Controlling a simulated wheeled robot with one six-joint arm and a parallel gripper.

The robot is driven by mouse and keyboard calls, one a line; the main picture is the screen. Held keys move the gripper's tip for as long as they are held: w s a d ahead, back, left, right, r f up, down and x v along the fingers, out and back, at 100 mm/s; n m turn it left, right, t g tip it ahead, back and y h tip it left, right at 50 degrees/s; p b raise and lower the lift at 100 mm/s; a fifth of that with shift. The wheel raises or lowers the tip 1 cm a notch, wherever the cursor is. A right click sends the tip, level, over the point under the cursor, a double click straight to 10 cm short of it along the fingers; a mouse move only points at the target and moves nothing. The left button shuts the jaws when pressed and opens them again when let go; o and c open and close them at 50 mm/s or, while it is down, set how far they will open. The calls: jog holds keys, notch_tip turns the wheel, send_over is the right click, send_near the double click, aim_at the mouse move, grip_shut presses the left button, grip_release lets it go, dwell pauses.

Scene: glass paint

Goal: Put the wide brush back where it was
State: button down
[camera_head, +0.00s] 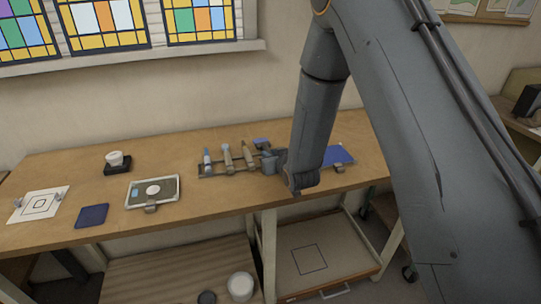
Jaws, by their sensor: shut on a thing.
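A low brush rack (212,176) lies on the workbench, left of my arm. Several slim brushes rest across it, one with a blue part (207,157). My gripper (268,160) is at the rack's right end, low over the bench. It is shut on what looks like the wide brush (262,142); a broad blue part shows just beyond the fingers. The rest of the brush is hidden by the gripper and the wrist. I cannot tell whether the brush touches the rack.
On the wooden bench (110,215) are a framed panel (169,192), a dark blue pad (92,215), a marked white sheet (45,205) and a jar on a black base (117,168). A blue sheet (340,154) lies right of my wrist. Shelves with tins are below.

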jog(key=c, duration=1.6)
grip_release()
jog(key=shift+f, duration=0.1)
jog(key=shift+o, duration=0.2)
jog(key=b+v, duration=0.2)
jog(key=v, duration=0.5)
jog(key=shift+s+d, duration=0.15)
jog(key=shift+s, duration=0.15)
jog(key=s+d+g, duration=0.1)
jog(key=d, duration=0.1)
jog(key=s+d+h, duration=0.1)
jog(key=d, duration=0.1)
jog(key=s+d+m+g+h, duration=0.1)
jog(key=d, duration=0.1)
jog(key=shift+s+d+g, duration=0.15)
jog(key=shift+s+g, duration=0.15)
jog(key=s+d+r+m+g+h, duration=0.1)
jog(key=s+d+g, duration=0.3)
jog(key=s, duration=0.7)
jog(key=s+d+r+m+g+h, duration=0.1)
jog(key=s+d+r+g, duration=0.1)
jog(key=s+d+g, duration=0.2)
jog(key=s+d, duration=0.3)
jog(key=s, duration=0.4)
jog(key=shift+s+r+m+g, duration=0.15)
jog(key=shift+s+m+g, duration=0.15)
jog(key=shift+m+g, duration=0.1)
